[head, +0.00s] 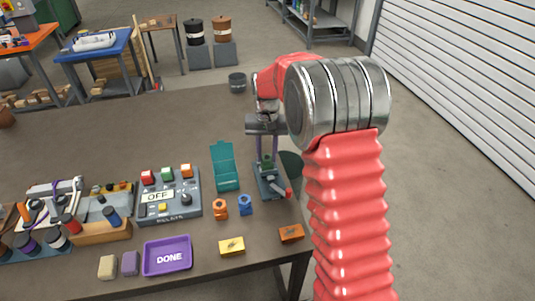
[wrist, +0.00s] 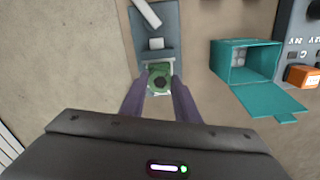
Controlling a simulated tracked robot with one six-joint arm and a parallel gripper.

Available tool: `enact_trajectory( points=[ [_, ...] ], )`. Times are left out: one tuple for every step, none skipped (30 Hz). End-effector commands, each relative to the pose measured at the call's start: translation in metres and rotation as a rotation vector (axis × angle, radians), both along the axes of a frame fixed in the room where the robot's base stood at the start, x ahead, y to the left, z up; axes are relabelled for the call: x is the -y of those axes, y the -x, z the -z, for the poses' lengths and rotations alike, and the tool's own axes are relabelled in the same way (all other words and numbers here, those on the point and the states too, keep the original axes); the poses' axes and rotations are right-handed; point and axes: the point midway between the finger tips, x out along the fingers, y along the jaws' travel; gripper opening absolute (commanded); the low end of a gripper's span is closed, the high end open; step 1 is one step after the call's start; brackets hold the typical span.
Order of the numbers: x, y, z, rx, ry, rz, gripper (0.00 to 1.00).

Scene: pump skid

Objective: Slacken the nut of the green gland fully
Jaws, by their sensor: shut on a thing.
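The green gland (head: 267,163) stands on a blue-grey pump body (head: 268,186) near the right edge of the table. In the wrist view its green nut (wrist: 159,82) has a dark round centre and sits on a pale square base. My gripper (head: 266,156) points down over the gland. In the wrist view my gripper (wrist: 160,78) has its two purple-grey fingers on either side of the green nut, shut on it. The fingers hide parts of its sides. How far the nut is turned cannot be told.
A lever with a red end (head: 287,193) sticks out of the pump body. A teal open box (head: 224,168) stands just left. A relay panel reading OFF (head: 169,198), orange and blue fittings (head: 220,208), and a purple DONE tray (head: 167,257) lie further left and nearer. The table's back is mostly clear.

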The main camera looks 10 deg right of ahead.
Motion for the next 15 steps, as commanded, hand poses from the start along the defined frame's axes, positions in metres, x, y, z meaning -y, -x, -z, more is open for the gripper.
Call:
enact_trajectory(
  points=[
    [-0.0002, -0.0005, -0.0006, 0.002, 0.0, -0.044, 0.06],
    [-0.0001, -0.0004, -0.0006, 0.002, 0.0, -0.073, 0.06],
    [-0.0001, -0.0004, -0.0006, 0.002, -0.001, -0.11, 0.06],
    [-0.0001, -0.0004, -0.0006, 0.002, -0.001, -0.139, 0.06],
    [0.0, -0.0004, -0.0006, 0.002, -0.001, -0.168, 0.06],
    [0.0, -0.0004, -0.0006, 0.002, -0.001, -0.205, 0.06],
    [0.0001, -0.0004, -0.0006, 0.002, -0.001, -0.234, 0.06],
    [0.0001, -0.0004, -0.0006, 0.002, -0.001, -0.263, 0.06],
    [0.0001, -0.0004, -0.0006, 0.002, -0.001, -0.3, 0.06],
    [0.0002, -0.0004, -0.0006, 0.002, 0.0, -0.329, 0.06],
    [0.0002, -0.0004, -0.0006, 0.002, 0.0, -0.358, 0.06],
    [0.0002, -0.0005, -0.0006, 0.002, 0.0, -0.395, 0.06],
    [0.0002, -0.0005, -0.0006, 0.002, 0.0, -0.423, 0.06],
    [0.0003, -0.0004, -0.0006, 0.002, 0.0, -0.451, 0.06],
    [0.0003, -0.0004, -0.0006, 0.002, 0.0, -0.486, 0.06]
  ],
)
